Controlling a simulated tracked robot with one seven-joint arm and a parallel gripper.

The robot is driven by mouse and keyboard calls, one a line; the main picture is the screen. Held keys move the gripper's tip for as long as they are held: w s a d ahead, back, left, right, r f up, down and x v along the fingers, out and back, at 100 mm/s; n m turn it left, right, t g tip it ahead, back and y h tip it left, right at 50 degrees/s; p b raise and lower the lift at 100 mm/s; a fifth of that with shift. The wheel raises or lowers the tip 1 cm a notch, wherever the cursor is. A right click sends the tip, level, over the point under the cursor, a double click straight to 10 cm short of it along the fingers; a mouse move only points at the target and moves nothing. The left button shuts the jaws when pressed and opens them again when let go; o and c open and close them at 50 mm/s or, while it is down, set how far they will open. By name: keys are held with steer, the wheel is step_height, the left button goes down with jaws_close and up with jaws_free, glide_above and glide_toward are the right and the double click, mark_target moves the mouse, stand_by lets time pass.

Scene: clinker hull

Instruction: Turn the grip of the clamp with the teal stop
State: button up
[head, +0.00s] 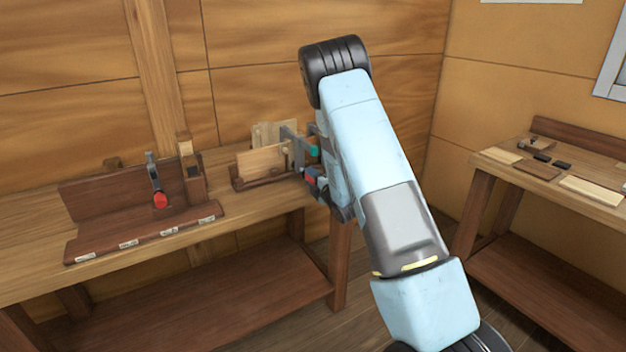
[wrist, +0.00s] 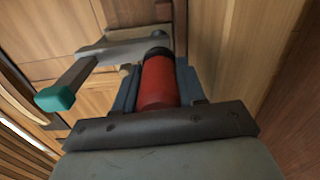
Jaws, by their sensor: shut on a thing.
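The clamp (wrist: 122,48) with the teal stop (wrist: 55,98) fills the upper part of the wrist view. Its grey bar runs down to the left and ends in the teal stop. Its red grip (wrist: 158,82) sits between the fingers of my gripper (wrist: 155,88), which is shut on it. In the head view the teal stop (head: 314,151) shows beside my arm, at the right end of the left bench.
Another clamp (head: 154,178) with a red end stands in a dark wooden rack (head: 140,232) on the left bench (head: 30,282). Pale boards (head: 262,160) stand near the held clamp. A second bench (head: 596,212) at right carries flat wooden pieces. Floor shows between the benches.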

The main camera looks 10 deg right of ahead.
steer(key=shift+a, duration=0.15)
steer(key=o, duration=1.1)
steer(key=shift+c, duration=0.2)
steer(key=v, duration=1.3)
steer(key=shift+s, duration=0.3)
steer(key=shift+f, duration=0.1)
